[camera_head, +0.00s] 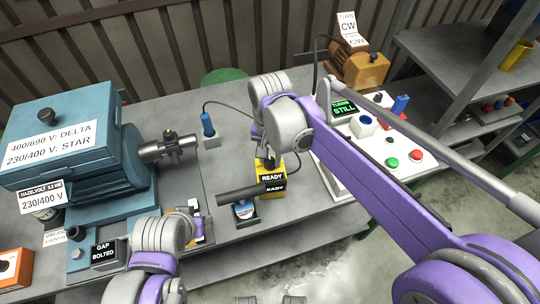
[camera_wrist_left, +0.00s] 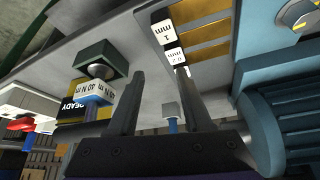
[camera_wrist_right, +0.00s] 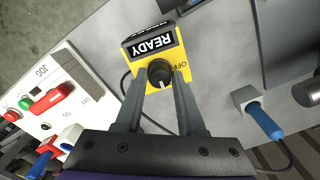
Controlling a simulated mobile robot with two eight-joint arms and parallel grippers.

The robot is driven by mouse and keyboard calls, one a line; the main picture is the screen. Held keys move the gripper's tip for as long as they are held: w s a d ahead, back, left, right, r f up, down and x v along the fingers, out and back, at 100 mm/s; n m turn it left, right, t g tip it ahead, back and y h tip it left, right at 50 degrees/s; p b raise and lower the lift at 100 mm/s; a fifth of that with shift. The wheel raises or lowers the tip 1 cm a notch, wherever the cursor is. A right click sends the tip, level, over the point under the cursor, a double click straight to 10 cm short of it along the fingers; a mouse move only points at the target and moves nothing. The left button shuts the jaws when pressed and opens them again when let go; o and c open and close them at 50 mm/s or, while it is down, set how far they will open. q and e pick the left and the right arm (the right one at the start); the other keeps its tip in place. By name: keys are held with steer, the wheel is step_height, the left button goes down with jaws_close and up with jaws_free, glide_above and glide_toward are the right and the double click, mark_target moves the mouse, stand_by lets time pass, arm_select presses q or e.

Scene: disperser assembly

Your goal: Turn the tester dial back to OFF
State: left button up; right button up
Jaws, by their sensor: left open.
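The tester is a yellow box with a black READY label (camera_head: 272,178). In the right wrist view its round black dial (camera_wrist_right: 159,72) has a white pointer line directed toward the bottom of the picture, and OFF is printed at the dial's upper right. My right gripper (camera_wrist_right: 161,80) has one finger on each side of the dial; whether the fingers press on it is unclear. In the head view the right gripper (camera_head: 268,155) is over the tester and hides the dial. My left gripper (camera_wrist_left: 160,75) is open and empty, above the table's front part.
A blue motor (camera_head: 70,155) fills the table's left side. A white control panel (camera_head: 365,135) with buttons stands right of the tester. A blue-handled tool (camera_head: 208,128) stands behind. A dark cylinder (camera_head: 250,192) and a small green tray (camera_head: 245,222) are in front.

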mark_target(270, 160)
jaws_close()
steer(key=shift+n, duration=3.4)
steer(key=o, duration=0.9)
jaws_free()
steer(key=shift+c, duration=0.2)
step_height(270, 160, up, 11)
